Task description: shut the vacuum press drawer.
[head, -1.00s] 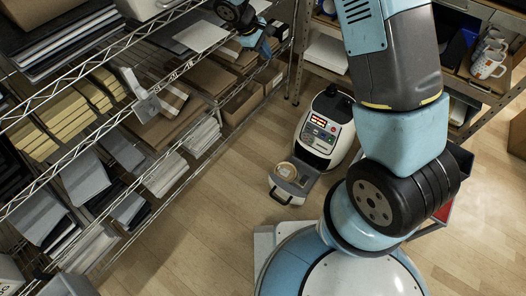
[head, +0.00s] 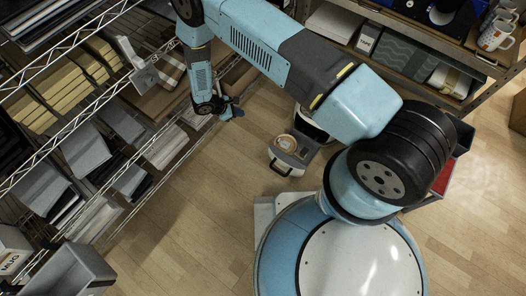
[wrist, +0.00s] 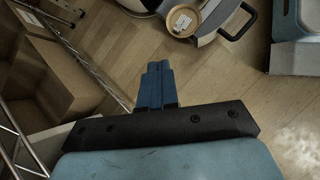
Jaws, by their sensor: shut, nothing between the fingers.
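The vacuum press (head: 313,122) stands on the floor, and my arm hides most of its body in the head view. Its drawer (head: 288,157) is pulled out toward the lower left, with a round tan-rimmed item (head: 286,143) in it. In the wrist view the drawer's dark handle (wrist: 240,25) and the round item (wrist: 183,21) show at the top. My gripper (head: 237,112) is left of the drawer, beside the shelf rack, and touches nothing that I can see. In the wrist view its blue fingers (wrist: 156,72) are together and empty.
A wire shelf rack (head: 100,110) with boxes and folders runs along the left, close to my gripper. A bench with mugs (head: 496,35) is at the upper right. Wooden floor (head: 190,215) is clear in front of the drawer.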

